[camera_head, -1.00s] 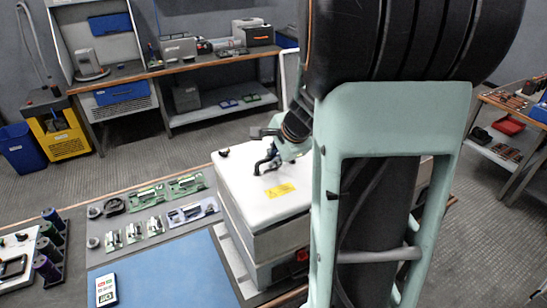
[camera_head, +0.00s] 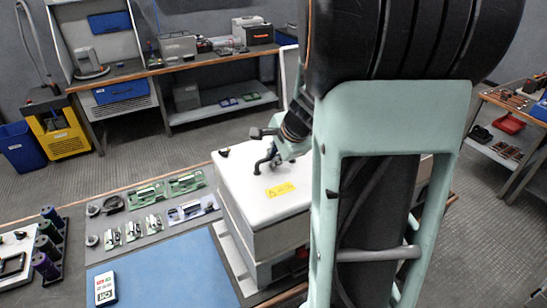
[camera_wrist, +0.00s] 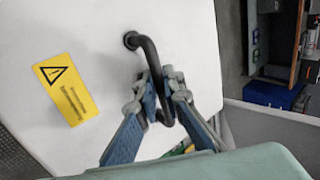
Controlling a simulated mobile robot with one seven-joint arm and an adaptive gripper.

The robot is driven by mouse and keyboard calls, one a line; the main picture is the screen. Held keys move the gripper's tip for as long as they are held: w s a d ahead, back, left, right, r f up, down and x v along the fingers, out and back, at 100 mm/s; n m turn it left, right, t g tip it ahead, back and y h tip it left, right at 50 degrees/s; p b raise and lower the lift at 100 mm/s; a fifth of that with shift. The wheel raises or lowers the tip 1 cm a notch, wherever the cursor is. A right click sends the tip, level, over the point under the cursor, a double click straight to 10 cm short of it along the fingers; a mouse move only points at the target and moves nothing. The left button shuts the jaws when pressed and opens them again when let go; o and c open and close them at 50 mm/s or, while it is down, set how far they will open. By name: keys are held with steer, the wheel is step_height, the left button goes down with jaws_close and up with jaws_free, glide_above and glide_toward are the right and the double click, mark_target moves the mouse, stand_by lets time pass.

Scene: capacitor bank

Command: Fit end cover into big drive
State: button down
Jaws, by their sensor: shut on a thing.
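The end cover (camera_head: 245,200) looks like a large white panel with a yellow warning label and a black bar handle. It lies flat on top of the boxy big drive (camera_head: 268,272) at the table's right part. My gripper (camera_head: 268,150) is over the cover's top. In the wrist view my gripper (camera_wrist: 158,85) has its two blue fingers shut on the black handle (camera_wrist: 150,52), one on each side of the bar. The white cover (camera_wrist: 75,35) fills much of that view. My arm hides the drive's right side, and I cannot tell whether the cover is fully seated.
A blue mat (camera_head: 165,270) with a handheld meter (camera_head: 105,288) lies left of the drive.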

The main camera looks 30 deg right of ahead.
steer(key=shift+f+b, duration=0.45)
steer(key=shift+b, duration=0.05)
steer(key=c, duration=2.1)
jaws_free()
steer(key=shift+o, duration=0.6)
